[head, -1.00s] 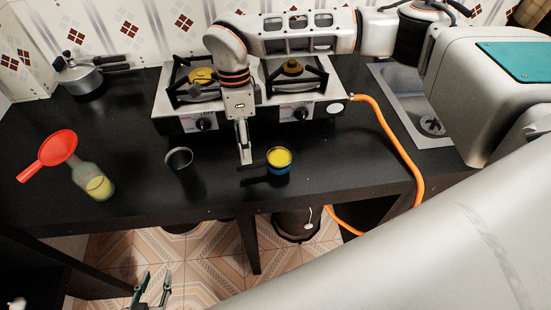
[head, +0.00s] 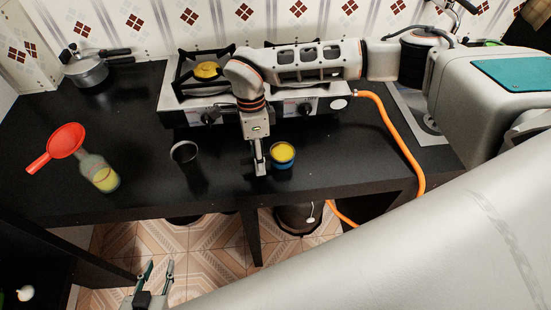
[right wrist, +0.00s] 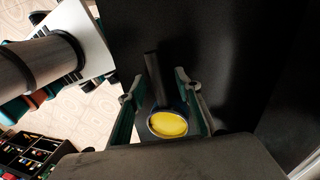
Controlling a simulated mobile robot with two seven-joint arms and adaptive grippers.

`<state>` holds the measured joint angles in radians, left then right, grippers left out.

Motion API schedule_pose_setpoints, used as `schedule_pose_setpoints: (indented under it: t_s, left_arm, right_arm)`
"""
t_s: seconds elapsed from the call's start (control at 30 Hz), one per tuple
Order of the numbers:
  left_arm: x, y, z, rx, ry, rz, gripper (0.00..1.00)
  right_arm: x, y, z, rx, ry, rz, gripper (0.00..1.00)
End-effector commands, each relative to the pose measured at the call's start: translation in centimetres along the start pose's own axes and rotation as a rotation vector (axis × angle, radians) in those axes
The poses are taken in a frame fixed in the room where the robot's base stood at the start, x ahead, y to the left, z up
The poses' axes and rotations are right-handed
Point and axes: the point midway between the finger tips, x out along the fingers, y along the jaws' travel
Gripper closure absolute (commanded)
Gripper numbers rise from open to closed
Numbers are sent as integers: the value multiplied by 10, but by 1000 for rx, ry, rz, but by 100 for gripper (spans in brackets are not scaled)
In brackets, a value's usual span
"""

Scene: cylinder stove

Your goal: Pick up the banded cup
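A small cup (head: 282,155) with a blue lower band and a yellow top stands upright near the front of the black counter. I take it for the banded cup. My right gripper (head: 260,170) points down just left of it in the head view. In the right wrist view, the gripper (right wrist: 158,92) has its two fingers spread, with the yellow-topped cup (right wrist: 168,124) showing between them and gaps visible. I cannot tell how deep the cup sits between them. My left gripper (head: 156,272) is low at the bottom edge, fingers apart and empty.
A dark cup (head: 184,152) stands left of my right gripper. A bottle (head: 100,174) with yellow liquid and a red funnel (head: 58,146) are further left. The stove (head: 190,108) is behind, with an orange hose (head: 398,130) at right. A pot (head: 86,70) is at the back left.

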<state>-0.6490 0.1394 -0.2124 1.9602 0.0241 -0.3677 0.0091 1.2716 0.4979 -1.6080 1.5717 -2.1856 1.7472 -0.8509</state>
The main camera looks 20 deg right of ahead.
Motion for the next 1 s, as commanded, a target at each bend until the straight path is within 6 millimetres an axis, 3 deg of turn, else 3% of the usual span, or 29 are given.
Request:
schedule_pose_setpoints:
  t_s: [0.07, 0.17, 0.2, 0.67, 0.87, 1.0]
  left_arm:
    - [0, 0, 0, 0, 0, 0, 68]
    - [0, 0, -1, 0, 1, 0, 68]
    - [0, 0, -1, 0, 1, 0, 68]
    - [0, 0, -1, 0, 3, 0, 68]
    - [1, 0, 0, 0, 3, 0, 68]
    - [2, 0, 3, 0, 2, 0, 68]
  right_arm:
    - [0, 0, 0, 0, 0, 0, 71]
    - [0, 0, 0, 0, 0, 0, 97]
    - [0, 0, 0, 0, 0, 0, 100]
    - [-6, 0, 0, -1, -1, -2, 100]
    - [-30, 4, 0, -1, -1, -4, 100]
    - [-61, 10, 0, -1, -2, -6, 100]
